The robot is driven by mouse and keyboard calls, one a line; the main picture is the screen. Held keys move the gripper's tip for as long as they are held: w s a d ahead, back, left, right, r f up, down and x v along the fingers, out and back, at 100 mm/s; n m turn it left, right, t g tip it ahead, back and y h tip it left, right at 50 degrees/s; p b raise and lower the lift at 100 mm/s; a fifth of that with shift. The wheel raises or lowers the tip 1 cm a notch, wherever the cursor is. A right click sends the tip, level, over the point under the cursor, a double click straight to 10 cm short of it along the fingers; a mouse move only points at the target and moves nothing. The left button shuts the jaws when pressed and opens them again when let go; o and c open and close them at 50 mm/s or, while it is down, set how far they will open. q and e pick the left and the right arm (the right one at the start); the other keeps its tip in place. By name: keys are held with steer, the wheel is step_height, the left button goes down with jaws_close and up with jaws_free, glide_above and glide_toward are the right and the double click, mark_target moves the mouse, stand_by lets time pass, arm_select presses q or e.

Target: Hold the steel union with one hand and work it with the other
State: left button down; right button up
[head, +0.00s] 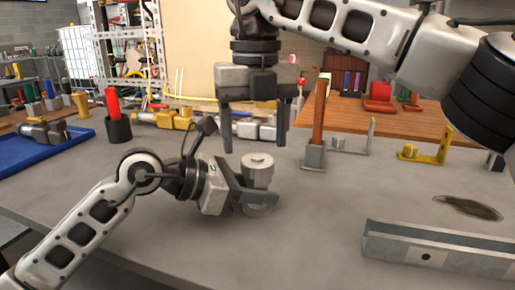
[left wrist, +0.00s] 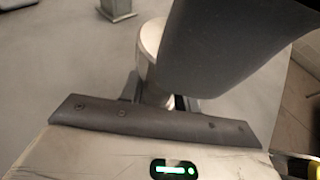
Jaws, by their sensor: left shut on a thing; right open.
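The steel union (head: 258,167) stands upright on the grey worktop, a pale metal cylinder with a wider top. My left gripper (head: 262,196) comes in from the left, low over the worktop, and is shut around the union's lower part. In the left wrist view the union (left wrist: 152,45) shows between the jaws, partly hidden by a dark finger. My right gripper (head: 255,122) points down above the union, open and empty, with its two fingers apart. Its fingertips are a little above the union's top and do not appear to touch it.
A wooden-handled tool in a grey holder (head: 313,155) stands right of the union. A yellow bracket (head: 427,148) is farther right. A black cup (head: 118,129) and blue tray (head: 45,155) are at left.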

mark_target(258, 159)
steer(key=shift+r, duration=0.45)
steer(key=shift+c, duration=0.5)
steer(key=m, duration=0.2)
steer(key=r+m, duration=0.1)
steer(key=m, duration=0.1)
steer(key=shift+d+r, duration=0.1)
steer(key=m, duration=0.2)
steer(key=r+m, duration=0.1)
steer(key=m, duration=0.1)
steer(key=shift+r, duration=0.1)
steer(key=m, duration=0.3)
steer(key=shift+r, duration=0.35)
steer(key=shift+m, duration=0.3)
steer(key=shift+d+f, duration=0.1)
steer(key=shift+f, duration=3.8)
